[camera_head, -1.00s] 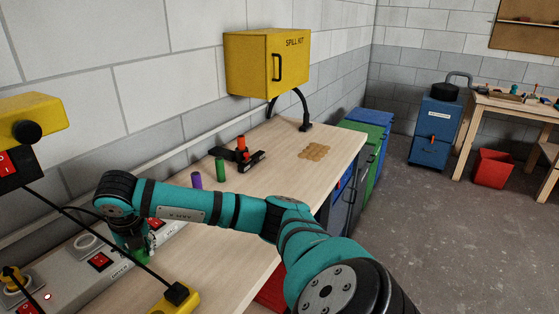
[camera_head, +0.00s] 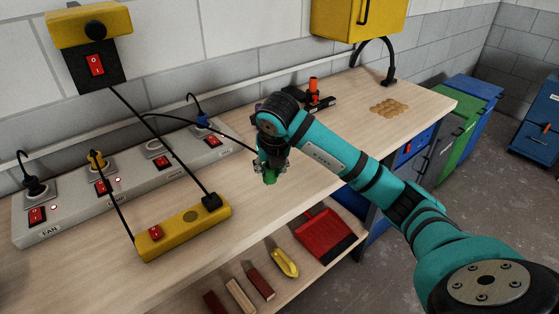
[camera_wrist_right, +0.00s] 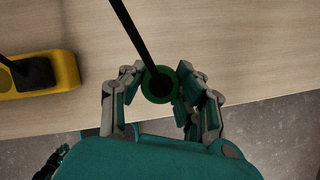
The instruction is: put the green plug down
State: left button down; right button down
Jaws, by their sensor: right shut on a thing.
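The green plug (camera_head: 270,178) is in my right gripper (camera_head: 271,164), above the wooden bench near its front edge. In the right wrist view the plug (camera_wrist_right: 150,97) is a round green body with a black cable running up from it. The right gripper's fingers (camera_wrist_right: 160,86) close on it from both sides. The plug looks held above the wood, but its exact height is unclear.
A grey socket strip (camera_head: 130,190) with red switches and several plugs lies along the wall. A yellow block (camera_head: 183,232) with cables sits in front of it. Bare bench (camera_head: 320,150) lies right of the gripper. Below, a shelf holds a red dustpan (camera_head: 325,236).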

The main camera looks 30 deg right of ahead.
jog(key=w+d, duration=0.1)
jog(key=d, duration=0.1)
jog(key=w+d+p, duration=0.1)
jog(key=w+d, duration=0.1)
jog(key=shift+w+d+f, duration=0.15)
jog(key=shift+w+d, duration=0.1)
jog(key=shift+w, duration=0.05)
jog(key=shift+w+d+f, duration=0.2)
jog(key=shift+w+d, duration=0.15)
notch_tip(320, 180, down, 3)
jog(key=shift+s+r+p, duration=0.1)
jog(key=shift+p, duration=0.65)
jog(key=shift+f, duration=0.3)
jog(key=shift+f, duration=0.1)
jog(key=shift+f+b, duration=0.5)
jog(key=shift+b, duration=0.05)
jog(key=c, duration=0.9)
grip_release()
jog(key=shift+c, duration=0.2)
